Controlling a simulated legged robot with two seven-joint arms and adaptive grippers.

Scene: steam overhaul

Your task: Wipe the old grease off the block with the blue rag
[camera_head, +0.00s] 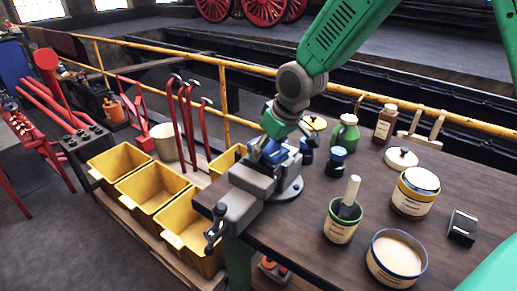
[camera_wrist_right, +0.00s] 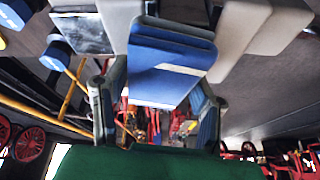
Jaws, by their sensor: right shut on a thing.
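My right gripper (camera_head: 270,147) reaches down over the grey vise (camera_head: 246,192) on the bench. It is shut on the blue rag (camera_wrist_right: 172,68), which shows in the wrist view as a flat folded pad with a white stripe. The rag also shows as a blue patch in the head view (camera_head: 275,154), just above the vise jaws. Pale vise jaws (camera_wrist_right: 262,30) show beside the rag in the wrist view. I cannot clearly make out the block; the rag and gripper cover the jaw area. Whether the rag touches it I cannot tell. My left gripper is out of view.
Yellow bins (camera_head: 155,187) stand left of the vise. Right of it are small blue-lidded jars (camera_head: 336,160), a green jug (camera_head: 345,133), a tin with a brush (camera_head: 341,228), a labelled can (camera_head: 414,193) and an open cream-filled tin (camera_head: 394,257). A yellow railing (camera_head: 351,89) runs behind.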

